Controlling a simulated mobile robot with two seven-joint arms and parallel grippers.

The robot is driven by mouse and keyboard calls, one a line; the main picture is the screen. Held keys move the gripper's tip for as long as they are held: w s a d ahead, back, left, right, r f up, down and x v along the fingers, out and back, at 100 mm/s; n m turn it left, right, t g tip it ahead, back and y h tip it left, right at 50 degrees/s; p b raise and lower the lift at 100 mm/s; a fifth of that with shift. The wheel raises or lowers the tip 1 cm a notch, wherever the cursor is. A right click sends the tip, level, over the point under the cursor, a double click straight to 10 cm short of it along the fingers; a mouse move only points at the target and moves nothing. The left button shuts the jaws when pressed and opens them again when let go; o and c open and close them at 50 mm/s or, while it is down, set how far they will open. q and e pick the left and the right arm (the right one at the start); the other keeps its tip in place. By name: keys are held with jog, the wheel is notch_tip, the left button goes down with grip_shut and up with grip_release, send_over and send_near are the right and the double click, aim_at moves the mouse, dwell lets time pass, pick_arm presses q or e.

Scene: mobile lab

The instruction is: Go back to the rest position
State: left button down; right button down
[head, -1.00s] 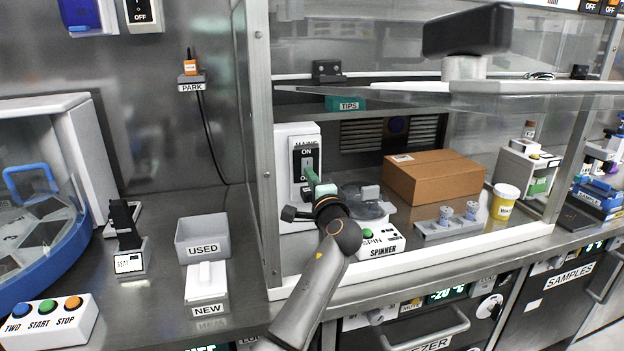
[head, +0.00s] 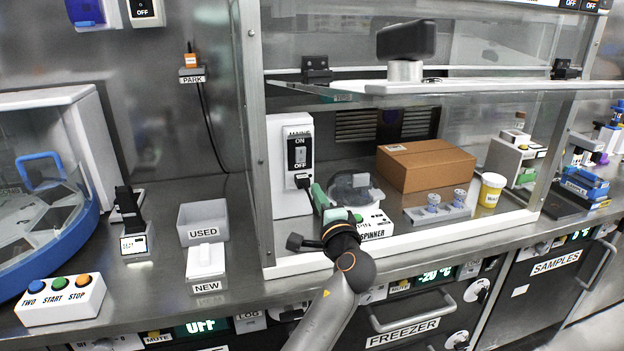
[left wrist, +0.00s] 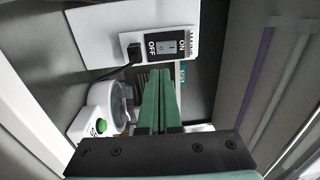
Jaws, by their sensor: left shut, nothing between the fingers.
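My left gripper (head: 322,200) reaches into the hood from the front, just below and right of the mains switch box (head: 298,165). Its green fingers are together and empty; they also show shut in the left wrist view (left wrist: 160,100). The mains switch (left wrist: 170,47) has ON and OFF marks and a black plug below it. The spinner (head: 372,226) sits right behind and beside the gripper, partly covered by it. The gripper appears apart from the switch box. My right gripper is not in view.
The hood's frame post (head: 255,140) stands left of my arm, and its raised glass sash (head: 440,88) hangs above. A cardboard box (head: 425,163), a rack (head: 436,212) and a yellow-labelled tub (head: 491,190) stand inside. USED bin (head: 203,222) and NEW box (head: 206,262) are outside left.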

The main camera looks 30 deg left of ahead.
pick_arm(q)
jog(key=shift+v, duration=0.85)
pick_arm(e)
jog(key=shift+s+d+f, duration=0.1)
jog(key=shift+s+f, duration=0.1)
pick_arm(q)
jog(key=shift+f, duration=0.1)
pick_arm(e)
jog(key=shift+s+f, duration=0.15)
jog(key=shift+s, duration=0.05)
